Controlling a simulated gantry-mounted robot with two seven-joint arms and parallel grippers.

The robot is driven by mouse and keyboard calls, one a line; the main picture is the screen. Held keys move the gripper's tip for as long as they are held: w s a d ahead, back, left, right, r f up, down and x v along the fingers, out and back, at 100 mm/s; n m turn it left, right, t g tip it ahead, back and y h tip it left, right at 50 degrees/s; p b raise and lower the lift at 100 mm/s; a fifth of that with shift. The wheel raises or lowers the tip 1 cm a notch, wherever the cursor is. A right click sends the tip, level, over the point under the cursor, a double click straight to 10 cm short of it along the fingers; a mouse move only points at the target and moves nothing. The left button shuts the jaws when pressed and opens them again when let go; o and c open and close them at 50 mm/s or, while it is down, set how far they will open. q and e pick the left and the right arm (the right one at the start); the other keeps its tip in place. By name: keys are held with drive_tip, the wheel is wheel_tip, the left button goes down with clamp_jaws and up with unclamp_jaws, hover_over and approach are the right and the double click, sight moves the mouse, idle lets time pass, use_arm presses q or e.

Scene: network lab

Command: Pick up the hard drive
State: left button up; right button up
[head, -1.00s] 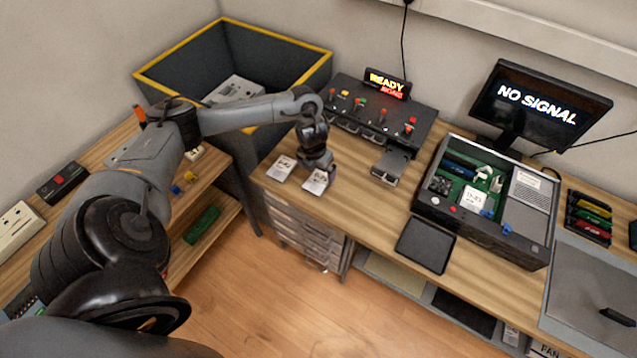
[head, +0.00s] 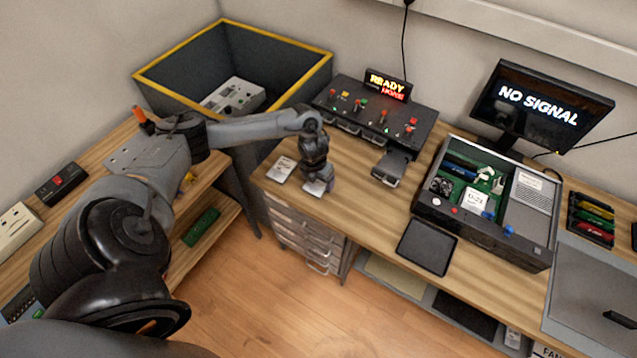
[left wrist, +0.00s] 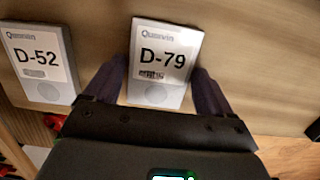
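Two white hard drives lie side by side at the left end of the wooden bench. The left one, D-52 (left wrist: 40,62), also shows in the head view (head: 281,169). The right one, D-79 (left wrist: 160,45), is partly covered by my gripper in the head view (head: 312,188). My left gripper (left wrist: 160,72) is over D-79, with one dark finger along each long side of it. The fingers are apart, very close to its edges; I cannot tell whether they touch. D-79 lies flat on the bench. My right gripper is not in view.
A black switch panel (head: 350,112) with a READY sign stands behind the drives. An open computer case (head: 480,227) and a dark flat pad (head: 427,246) are to the right. A yellow-rimmed bin (head: 170,92) is at the left. Drawers (head: 305,240) sit under the bench.

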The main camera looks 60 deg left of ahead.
use_arm(q)
drive_tip(key=c, duration=0.8)
drive_tip(key=shift+r, duration=0.1)
